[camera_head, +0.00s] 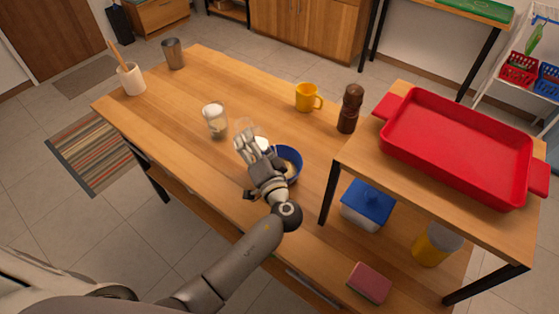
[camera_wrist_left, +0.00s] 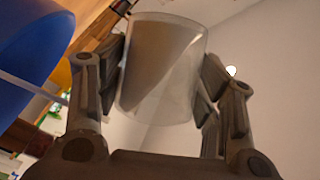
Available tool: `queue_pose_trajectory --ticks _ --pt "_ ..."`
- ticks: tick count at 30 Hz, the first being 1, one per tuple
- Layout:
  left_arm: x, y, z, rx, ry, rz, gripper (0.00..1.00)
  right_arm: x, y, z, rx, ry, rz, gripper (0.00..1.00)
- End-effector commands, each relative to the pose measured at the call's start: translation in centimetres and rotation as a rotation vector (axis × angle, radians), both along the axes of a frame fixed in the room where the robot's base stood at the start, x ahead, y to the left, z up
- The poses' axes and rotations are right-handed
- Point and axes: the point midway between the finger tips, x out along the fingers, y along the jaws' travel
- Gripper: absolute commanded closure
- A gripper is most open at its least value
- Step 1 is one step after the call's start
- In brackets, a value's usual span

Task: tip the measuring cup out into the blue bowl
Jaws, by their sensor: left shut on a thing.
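My left gripper (camera_head: 252,143) is shut on a clear measuring cup, holding it beside the blue bowl. In the left wrist view the clear measuring cup (camera_wrist_left: 160,75) sits between the two fingers of the gripper (camera_wrist_left: 165,68). A brownish area with a slanted edge shows through its wall; I cannot tell whether it is contents. My right gripper is not in view.
On the wooden table (camera_head: 185,105) stand a glass jar with white contents (camera_head: 214,118), a yellow mug (camera_head: 308,97) and a brown pepper mill (camera_head: 350,108). A raised shelf at right holds a red tray (camera_head: 455,92). A blue-lidded box (camera_head: 367,205) sits beneath.

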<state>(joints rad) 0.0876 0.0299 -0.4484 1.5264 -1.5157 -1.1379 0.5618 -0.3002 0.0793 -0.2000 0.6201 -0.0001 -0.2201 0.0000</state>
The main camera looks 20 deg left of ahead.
Motion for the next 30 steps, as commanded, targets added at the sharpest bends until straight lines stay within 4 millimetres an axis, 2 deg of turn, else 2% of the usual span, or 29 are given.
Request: queue_pose_trajectory --ticks 30 --pt "0.06 -0.15 -0.01 0.099 0.02 0.0 0.67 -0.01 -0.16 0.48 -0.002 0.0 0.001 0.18"
